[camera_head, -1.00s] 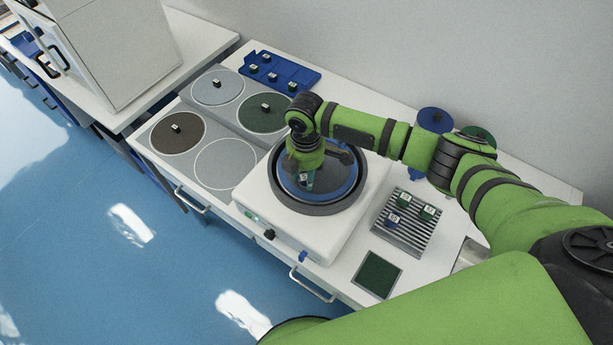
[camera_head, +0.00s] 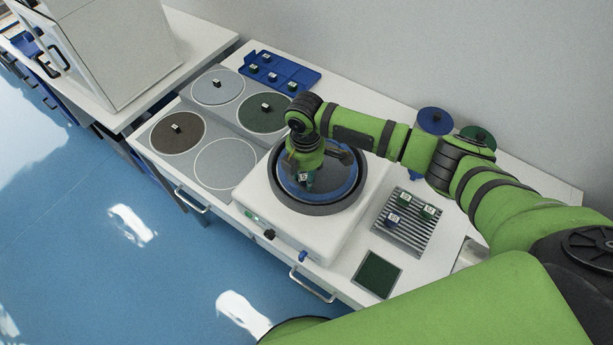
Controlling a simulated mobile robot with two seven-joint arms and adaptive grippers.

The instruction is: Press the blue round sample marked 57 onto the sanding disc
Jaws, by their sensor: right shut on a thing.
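The sanding disc (camera_head: 340,188) lies in the round dark bowl of a white grinding machine (camera_head: 262,208). It looks dark with a blue rim. My right gripper (camera_head: 306,180) points down over the left part of the disc and is shut on a small sample (camera_head: 305,177) with a white label on it. The fingers hide most of the sample, and its colour and number are too small to read. I cannot tell whether it touches the disc. My left gripper is not in view.
A ridged rack (camera_head: 405,240) with several labelled samples stands right of the machine, a dark green square pad (camera_head: 377,275) in front of it. Left are round discs (camera_head: 178,132) with small knobs. A blue tray (camera_head: 300,73) of samples lies behind. Blue (camera_head: 436,121) and green round discs stand behind my arm.

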